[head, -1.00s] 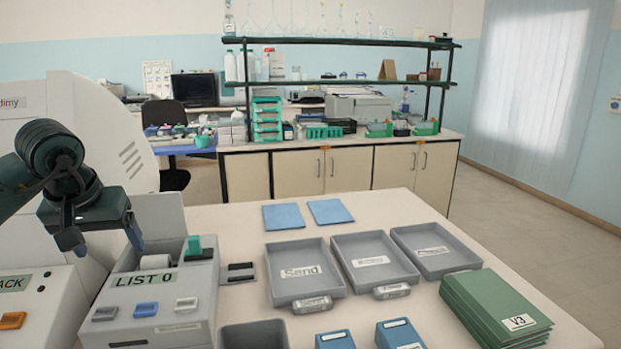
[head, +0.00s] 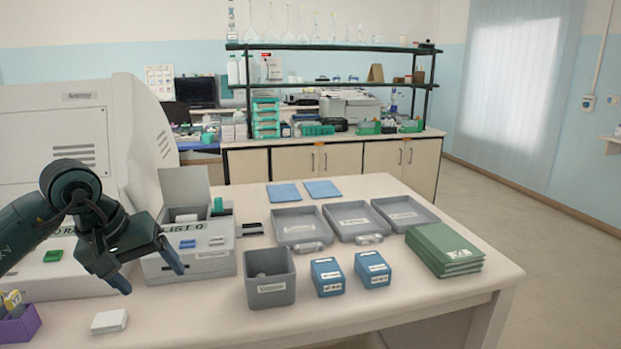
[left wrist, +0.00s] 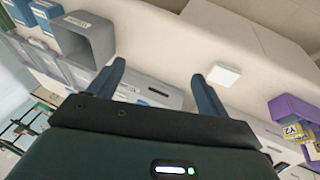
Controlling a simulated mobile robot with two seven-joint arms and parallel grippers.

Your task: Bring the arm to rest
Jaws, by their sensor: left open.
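My left gripper (head: 149,271) is open and empty. In the head view it hangs at the left, in front of the grey LIST device (head: 205,262) and above the table (head: 330,316). In the left wrist view its two fingers (left wrist: 160,82) stand well apart with nothing between them. The white square block (head: 109,321) lies on the table below and nearer than the fingers; it also shows in the left wrist view (left wrist: 223,74), beyond one finger. My right gripper is in neither view.
A grey bin (head: 270,290) and two blue boxes (head: 327,277) stand near the table's front edge. Green folders (head: 445,250) lie at the right, and three grey trays (head: 352,234) behind. A purple container (head: 19,325) is at the lower left. The table's front middle is clear.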

